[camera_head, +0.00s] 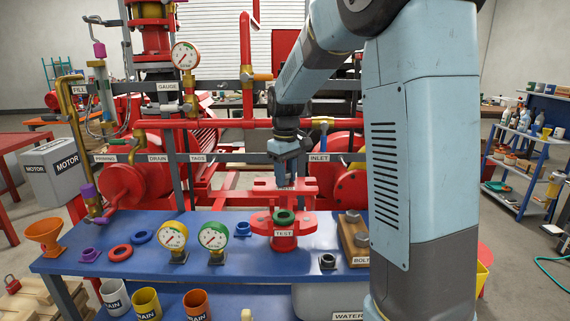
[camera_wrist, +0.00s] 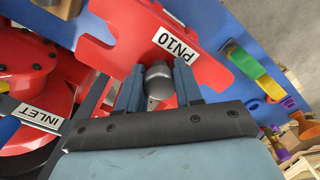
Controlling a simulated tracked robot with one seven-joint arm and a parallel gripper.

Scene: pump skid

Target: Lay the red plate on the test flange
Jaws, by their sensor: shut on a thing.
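The red plate (camera_head: 302,188) hangs in my gripper (camera_head: 284,180) in the head view, above and behind the test flange. In the wrist view my gripper (camera_wrist: 158,88) is shut on the plate's grey knob, and the red plate (camera_wrist: 117,45) with its PN10 label lies beyond the fingers. The test flange (camera_head: 262,222) is a red flanged stub marked TEST on the blue bench, with a green ring (camera_head: 284,216) on its top. The plate is apart from the flange in the head view. In the wrist view the plate hides the flange.
Two gauges, yellow-rimmed (camera_head: 173,236) and green-rimmed (camera_head: 214,237), stand left of the flange on the blue bench (camera_head: 130,270). A wooden bolt block (camera_head: 353,236) stands right of it. Red pipework with an INLET label (camera_head: 319,157) rises behind the bench.

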